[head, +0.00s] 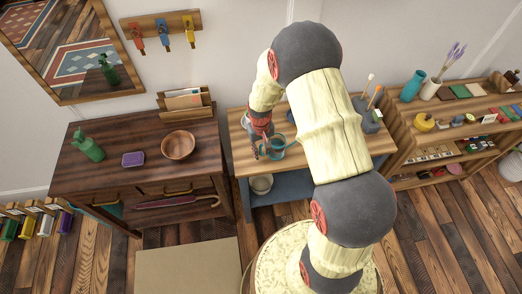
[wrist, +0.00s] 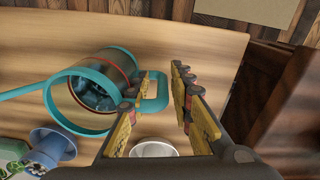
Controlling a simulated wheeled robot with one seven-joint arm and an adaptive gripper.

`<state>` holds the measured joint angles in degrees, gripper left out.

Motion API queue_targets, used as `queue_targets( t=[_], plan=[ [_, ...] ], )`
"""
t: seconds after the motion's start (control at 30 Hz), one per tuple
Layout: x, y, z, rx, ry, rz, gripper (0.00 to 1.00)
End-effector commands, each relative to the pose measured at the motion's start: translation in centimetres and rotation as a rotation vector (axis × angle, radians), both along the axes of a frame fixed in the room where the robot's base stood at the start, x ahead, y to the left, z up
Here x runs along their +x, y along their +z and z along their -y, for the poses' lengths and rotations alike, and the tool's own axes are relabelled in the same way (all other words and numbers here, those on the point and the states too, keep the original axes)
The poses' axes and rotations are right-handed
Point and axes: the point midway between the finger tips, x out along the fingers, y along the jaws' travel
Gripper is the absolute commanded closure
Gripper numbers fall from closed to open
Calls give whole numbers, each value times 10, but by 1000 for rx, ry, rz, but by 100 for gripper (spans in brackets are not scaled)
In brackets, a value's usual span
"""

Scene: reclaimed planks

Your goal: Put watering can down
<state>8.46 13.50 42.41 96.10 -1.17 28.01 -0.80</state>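The watering can (head: 277,147) has a clear body with teal rims and a teal spout. It is at the front of the small wooden table (head: 240,128). In the wrist view, the can (wrist: 92,90) is left of my gripper (wrist: 164,76). Its teal handle (wrist: 158,98) lies between my two fingers. The fingers are apart, with a gap at the handle, and the left finger is by the handle's loop. My gripper (head: 262,148) also shows in the head view beside the can. My arm hides part of the table.
A blue pot (wrist: 52,147) and a white bowl (wrist: 153,149) show near the can. A dark desk (head: 110,178) at left holds a green spray bottle (head: 88,147), a purple box (head: 133,159) and a wooden bowl (head: 178,146). Shelves (head: 440,125) stand at right.

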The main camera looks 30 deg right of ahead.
Motion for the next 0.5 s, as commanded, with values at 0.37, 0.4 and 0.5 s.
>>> queue_targets(
  t=[0.37,0.4,0.5],
  plan=[
    [0,5,0,0,0,0,74],
    [0,9,0,0,0,2,74],
    [1,24,0,0,0,2,74]
  ],
)
